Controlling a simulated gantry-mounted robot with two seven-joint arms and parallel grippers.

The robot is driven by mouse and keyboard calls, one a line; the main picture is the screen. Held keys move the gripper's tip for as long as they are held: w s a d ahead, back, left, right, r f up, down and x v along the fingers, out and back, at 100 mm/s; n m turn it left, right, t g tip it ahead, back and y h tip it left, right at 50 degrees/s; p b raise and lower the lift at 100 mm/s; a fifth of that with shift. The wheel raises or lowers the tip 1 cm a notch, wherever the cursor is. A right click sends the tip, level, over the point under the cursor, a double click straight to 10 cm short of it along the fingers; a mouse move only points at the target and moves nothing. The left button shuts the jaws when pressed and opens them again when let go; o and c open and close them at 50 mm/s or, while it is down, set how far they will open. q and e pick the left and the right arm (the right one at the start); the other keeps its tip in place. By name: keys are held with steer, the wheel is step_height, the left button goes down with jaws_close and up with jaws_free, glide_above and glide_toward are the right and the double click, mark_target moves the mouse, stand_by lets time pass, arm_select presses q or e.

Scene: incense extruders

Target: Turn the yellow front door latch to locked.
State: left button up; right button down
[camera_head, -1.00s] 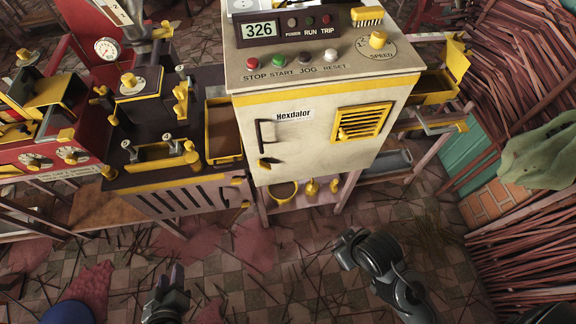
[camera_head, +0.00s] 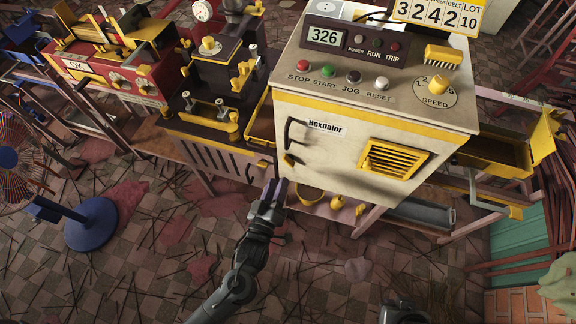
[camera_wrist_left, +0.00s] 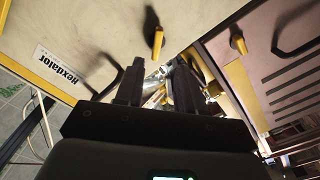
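The white Hexdator cabinet (camera_head: 345,150) stands in the centre of the head view, with a dark door handle (camera_head: 290,133). The small yellow door latch (camera_head: 289,160) is just below the handle, near the door's lower left edge. It also shows in the left wrist view (camera_wrist_left: 157,42), above the fingertips and apart from them. My left gripper (camera_head: 273,192) is below the latch in the head view. In the left wrist view its two dark fingers (camera_wrist_left: 158,88) are apart with nothing between them. Only part of my right arm shows at the bottom edge of the head view.
A dark machine (camera_head: 215,165) with a slotted front and yellow fittings stands left of the cabinet. Another yellow knob (camera_wrist_left: 238,42) sits on it. Yellow items (camera_head: 337,202) are on the shelf below the cabinet. A blue fan base (camera_head: 91,224) stands on the floor at left.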

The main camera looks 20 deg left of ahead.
mark_target(287, 164)
arm_select(q)
steer(key=w, duration=0.2)
steer(key=w+b, duration=0.1)
steer(key=w, duration=0.2)
steer(key=shift+w+d, duration=0.2)
steer(key=shift+w, duration=0.05)
steer(key=shift+w+a, duration=0.1)
steer(key=shift+w, duration=0.75)
steer(key=shift+c, duration=0.3)
jaws_close()
